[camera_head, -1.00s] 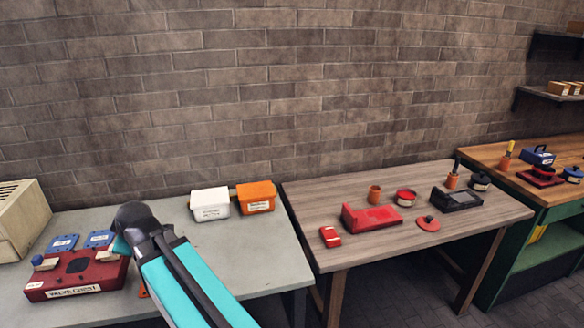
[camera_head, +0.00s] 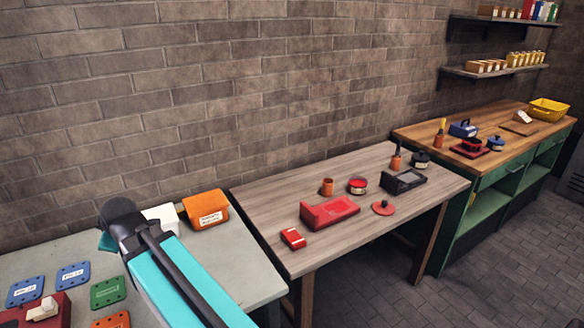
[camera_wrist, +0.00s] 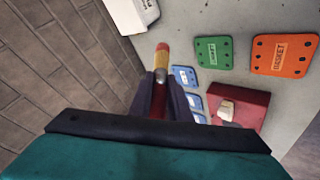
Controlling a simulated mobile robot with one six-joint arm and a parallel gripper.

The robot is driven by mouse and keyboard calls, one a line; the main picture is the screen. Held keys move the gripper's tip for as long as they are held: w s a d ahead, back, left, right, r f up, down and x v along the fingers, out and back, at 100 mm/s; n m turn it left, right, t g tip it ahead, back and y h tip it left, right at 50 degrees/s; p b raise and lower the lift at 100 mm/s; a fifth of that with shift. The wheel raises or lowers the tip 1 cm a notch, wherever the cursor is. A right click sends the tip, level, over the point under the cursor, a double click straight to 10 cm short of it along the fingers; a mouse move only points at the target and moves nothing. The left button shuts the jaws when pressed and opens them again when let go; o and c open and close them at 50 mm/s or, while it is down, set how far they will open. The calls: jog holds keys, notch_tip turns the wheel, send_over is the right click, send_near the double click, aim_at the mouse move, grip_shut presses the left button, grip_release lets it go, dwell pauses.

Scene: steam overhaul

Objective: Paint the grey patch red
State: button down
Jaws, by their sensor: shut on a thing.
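In the wrist view my gripper (camera_wrist: 162,88) is shut on a brush (camera_wrist: 161,60) with a red handle, a metal collar and yellow bristles with a reddish tip. It points away from my wrist, above the grey bench. In the head view my arm hides the jaws and brush. An open pot of red paint (camera_head: 357,184) stands on the middle wooden table, well to the right of my arm. Its red lid (camera_head: 382,208) lies nearby. A red block (camera_head: 329,211) sits in front of the pot. I cannot make out a grey patch for certain.
The grey bench (camera_head: 240,262) holds an orange box (camera_head: 206,210), a white box (camera_head: 160,218), labelled plates (camera_head: 107,292) and a red casting (camera_wrist: 240,100). The wooden table (camera_head: 270,205) has an orange cup (camera_head: 327,187) and a dark tray (camera_head: 403,181). Floor shows clear at right.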

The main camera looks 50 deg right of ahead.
jog(key=shift+a, duration=0.25)
jog(key=s+d+r+m+g+h+p, duration=0.1)
jog(key=s+d+p, duration=0.15)
jog(key=d, duration=1.55)
jog(key=s+d+m+g+p, duration=0.1)
jog(key=s+d+p, duration=0.15)
jog(key=d, duration=1.65)
jog(key=s+d+r+g+p, duration=0.1)
jog(key=s+d, duration=1.1)
jog(key=d, duration=0.2)
jog(key=s+d+m+g+p, duration=0.1)
jog(key=s+d+p, duration=0.1)
jog(key=s+d, duration=0.9)
jog(key=d, duration=0.3)
jog(key=shift+s+d+r, duration=0.2)
jog(key=shift+s+r, duration=0.15)
jog(key=shift+f, duration=0.15)
jog(key=shift+f+b, duration=0.65)
jog(key=shift+f, duration=1.7)
